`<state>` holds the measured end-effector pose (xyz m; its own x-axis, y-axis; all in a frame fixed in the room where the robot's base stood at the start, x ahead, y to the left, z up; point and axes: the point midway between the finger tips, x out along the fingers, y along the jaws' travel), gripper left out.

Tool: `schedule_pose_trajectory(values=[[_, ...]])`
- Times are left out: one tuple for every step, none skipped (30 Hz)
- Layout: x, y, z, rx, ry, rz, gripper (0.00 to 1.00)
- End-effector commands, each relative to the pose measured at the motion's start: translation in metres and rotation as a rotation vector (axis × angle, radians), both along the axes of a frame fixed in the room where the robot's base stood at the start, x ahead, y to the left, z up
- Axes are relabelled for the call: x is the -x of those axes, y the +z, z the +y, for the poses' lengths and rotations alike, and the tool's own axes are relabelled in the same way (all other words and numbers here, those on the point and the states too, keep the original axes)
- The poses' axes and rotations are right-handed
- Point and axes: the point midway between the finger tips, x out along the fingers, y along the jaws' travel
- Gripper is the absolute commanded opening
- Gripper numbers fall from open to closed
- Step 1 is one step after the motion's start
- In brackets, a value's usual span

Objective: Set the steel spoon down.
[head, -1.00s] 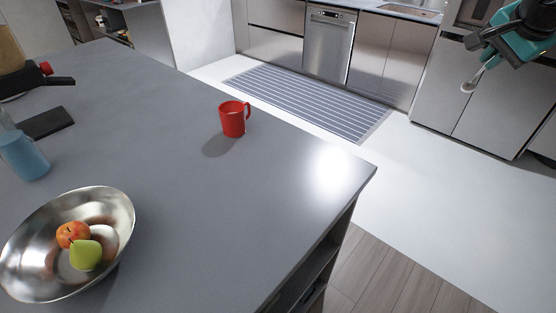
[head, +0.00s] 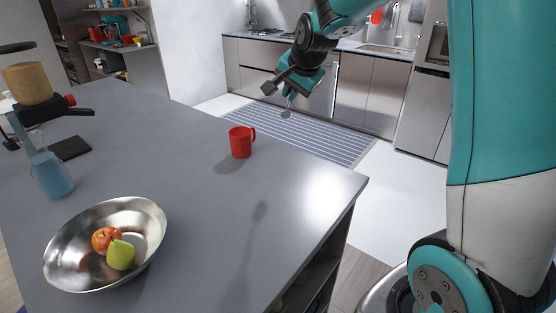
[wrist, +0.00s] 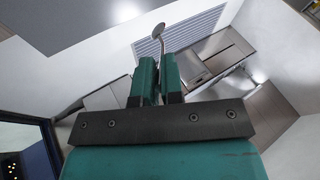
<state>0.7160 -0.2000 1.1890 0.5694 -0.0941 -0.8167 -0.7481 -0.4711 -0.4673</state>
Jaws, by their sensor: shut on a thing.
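The steel spoon (wrist: 159,32) is held in my gripper (wrist: 159,65), its bowl sticking out past the fingertips in the wrist view. In the head view the spoon (head: 286,113) hangs below my gripper (head: 289,95), bowl down. The gripper is shut on the spoon's handle, which is largely hidden between the fingers. Gripper and spoon are up in the air, clear of any surface, and appear beyond the red mug in the picture.
A striped runner (head: 340,146) lies on the floor beyond.

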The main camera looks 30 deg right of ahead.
Motion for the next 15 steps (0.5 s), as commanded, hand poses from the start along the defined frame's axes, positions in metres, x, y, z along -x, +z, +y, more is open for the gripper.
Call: schedule_pose_trajectory(values=[[0.001,-0.015,0.0,-0.001,0.0,0.008,0.0],[0.001,-0.024,0.0,-0.002,0.0,0.009,0.0],[0.001,-0.035,0.001,-0.002,0.001,0.009,0.0],[0.001,-0.044,0.001,-0.002,0.001,0.009,0.0],[0.001,-0.052,0.001,-0.002,0.002,0.008,0.0],[0.001,-0.064,0.001,-0.002,0.002,0.01,0.0],[0.001,-0.072,0.001,-0.002,0.001,0.009,0.0],[0.001,-0.08,0.001,-0.002,0.002,0.008,0.0],[0.001,-0.09,0.001,-0.001,0.002,0.008,0.0],[0.0,-0.097,0.001,-0.001,0.002,0.007,0.0],[0.0,-0.103,0.001,-0.001,0.002,0.007,0.0],[0.001,-0.11,0.002,-0.001,0.003,0.006,0.0],[0.0,-0.115,0.002,-0.001,0.002,0.005,0.0],[0.0,-0.118,0.002,-0.001,0.002,0.005,0.0],[0.0,-0.122,0.002,0.0,0.004,0.003,0.0]])
